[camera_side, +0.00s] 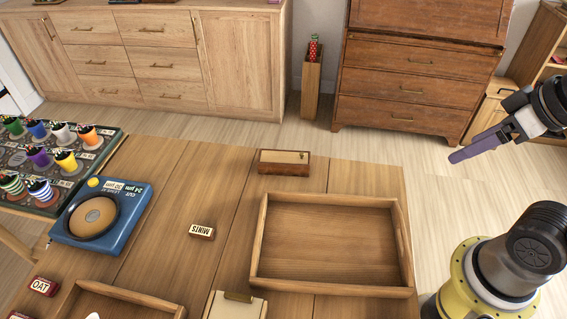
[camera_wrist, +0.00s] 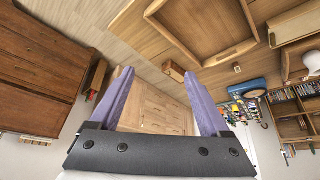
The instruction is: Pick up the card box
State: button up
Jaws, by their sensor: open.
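A small brown wooden box with a pale top (camera_side: 284,162), which looks like the card box, sits at the far edge of the table, just behind the wooden tray. In the wrist view what seems to be the same box (camera_wrist: 173,71) shows between and beyond the fingertips, partly near the right finger. My gripper (camera_side: 455,157) hangs in the air at the right, off the table and well apart from the box. Its purple fingers are spread and empty in the wrist view (camera_wrist: 158,74).
An empty wooden tray (camera_side: 404,292) with raised walls lies right of the table's middle. A MINTS box (camera_side: 202,231), a blue scale (camera_side: 118,228), a clipboard (camera_side: 238,297) and a rack of colourful pots (camera_side: 112,140) are farther left. A red OAT box (camera_side: 43,286) is front left. The area around the box is mostly clear.

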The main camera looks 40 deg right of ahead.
jog(key=shift+o, duration=1.1)
